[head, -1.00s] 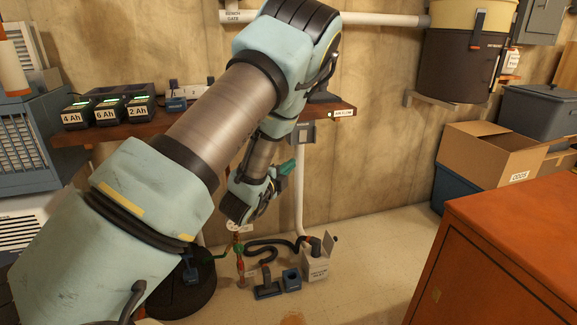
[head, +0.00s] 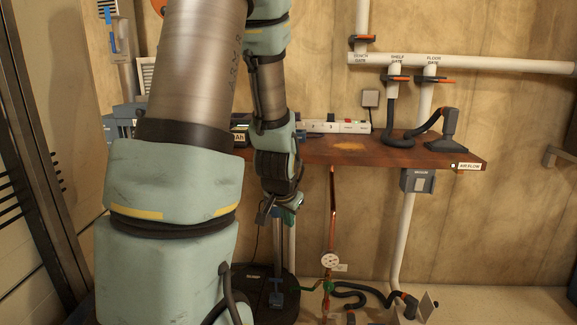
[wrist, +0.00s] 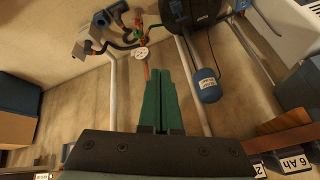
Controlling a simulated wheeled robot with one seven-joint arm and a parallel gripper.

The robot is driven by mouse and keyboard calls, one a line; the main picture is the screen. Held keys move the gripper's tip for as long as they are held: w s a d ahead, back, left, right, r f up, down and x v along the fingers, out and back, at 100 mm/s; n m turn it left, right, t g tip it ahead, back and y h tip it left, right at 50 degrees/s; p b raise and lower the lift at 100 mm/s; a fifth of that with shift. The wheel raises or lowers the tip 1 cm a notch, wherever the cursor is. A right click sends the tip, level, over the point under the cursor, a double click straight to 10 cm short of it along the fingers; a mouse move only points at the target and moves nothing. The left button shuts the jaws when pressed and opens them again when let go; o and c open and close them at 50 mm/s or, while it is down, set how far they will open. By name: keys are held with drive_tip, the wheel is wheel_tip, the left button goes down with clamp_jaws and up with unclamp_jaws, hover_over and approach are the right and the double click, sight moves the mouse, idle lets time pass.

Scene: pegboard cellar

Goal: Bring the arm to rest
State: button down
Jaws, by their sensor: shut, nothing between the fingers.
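My arm stands in front of the wall in the head view, its large pale-teal links filling the left middle. The forearm hangs down past the shelf's left part. My gripper (head: 290,216) is below the shelf's front edge, small and partly hidden by the wrist. In the wrist view my gripper (wrist: 163,75) shows its two green fingers together, with nothing between them. Neither view shows the fingers touching anything.
The wooden shelf (head: 360,152) carries a power strip (head: 335,127) and a hose nozzle (head: 449,123). A copper pipe (head: 333,215) with a round gauge (head: 330,261) stands right of my gripper. White pipes run along the wall. A blue cylinder (wrist: 207,85) shows in the wrist view.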

drive_tip(key=s+a+r+n+g+y, duration=0.1)
drive_tip(key=s+a+r+n+g, duration=0.15)
drive_tip(key=s, duration=0.35)
drive_tip(key=s+a+r+n+g, duration=0.1)
drive_tip(key=s+a+n, duration=0.2)
drive_tip(key=s+a, duration=0.15)
drive_tip(key=p+v, duration=1.2)
drive_tip(key=p, duration=0.1)
drive_tip(key=shift+w+d+r+g, duration=0.25)
drive_tip(key=shift+w+r+g, duration=0.05)
drive_tip(key=shift+w+g, duration=0.05)
